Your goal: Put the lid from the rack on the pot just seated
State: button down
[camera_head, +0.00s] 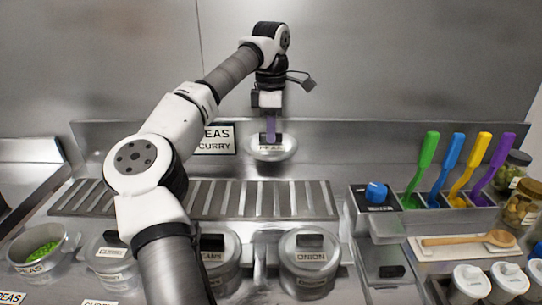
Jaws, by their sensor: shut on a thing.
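My gripper (270,136) is at the top centre, pointing down and shut on a round metal lid (287,153). The lid carries a label that seems to read PEAS. It shows above the back edge of the slotted rack (255,199); I cannot tell its exact height. An open pot (58,262) labelled PEAS, with green peas in it, sits at the far left front. My gripper and the lid are well to the right of that pot and further back.
Lidded pots stand along the front, including one marked ONION (309,262); my arm partly hides others. Coloured-handled utensils (452,172) stand at the right. A wooden spoon (470,240), jars (522,203) and white canisters (472,283) are also there. A PEAS CURRY sign (216,139) is behind my arm.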

notch_tip(320, 180, up, 5)
dwell(0.3)
jog(key=shift+a, duration=0.1)
